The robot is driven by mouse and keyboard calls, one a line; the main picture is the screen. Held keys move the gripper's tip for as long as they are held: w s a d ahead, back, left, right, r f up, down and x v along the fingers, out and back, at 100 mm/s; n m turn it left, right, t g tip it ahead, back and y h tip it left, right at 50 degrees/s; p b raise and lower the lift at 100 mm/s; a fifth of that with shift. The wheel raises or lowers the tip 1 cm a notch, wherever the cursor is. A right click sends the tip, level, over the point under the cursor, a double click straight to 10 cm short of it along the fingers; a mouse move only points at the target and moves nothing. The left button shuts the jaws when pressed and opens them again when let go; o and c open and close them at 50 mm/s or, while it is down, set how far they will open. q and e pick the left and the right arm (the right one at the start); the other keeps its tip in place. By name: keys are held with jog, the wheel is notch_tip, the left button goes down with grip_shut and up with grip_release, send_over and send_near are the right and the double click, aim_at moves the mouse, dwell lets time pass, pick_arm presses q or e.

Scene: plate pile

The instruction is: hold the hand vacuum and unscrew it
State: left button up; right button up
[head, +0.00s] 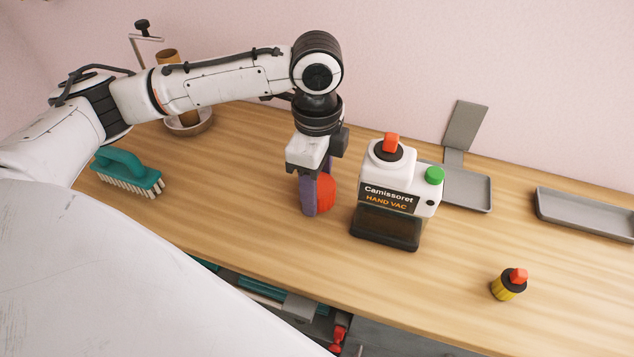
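The hand vacuum (388,200) stands upright on the wooden table, right of my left gripper and apart from it. It has a white body, a dark clear lower part, a black label, a red knob (391,143) on a black collar on top and a green cap (434,175) at its right. My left gripper (316,192) points down, with purple fingers. A round red thing (326,191) shows between or just behind the fingers; whether they grip it is hard to tell. My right gripper is not in view.
A teal brush (127,172) lies at the left, and a bowl (188,126) stands behind my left arm. A small yellow bottle (508,286) with a red top stands at the front right. Grey trays (465,190) (585,214) lie at the back right. The table in front of the vacuum is clear.

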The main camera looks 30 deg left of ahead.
pick_arm(q)
jog(key=o, duration=0.3)
jog(key=shift+r+p, duration=0.3)
jog(key=shift+r, duration=5.85)
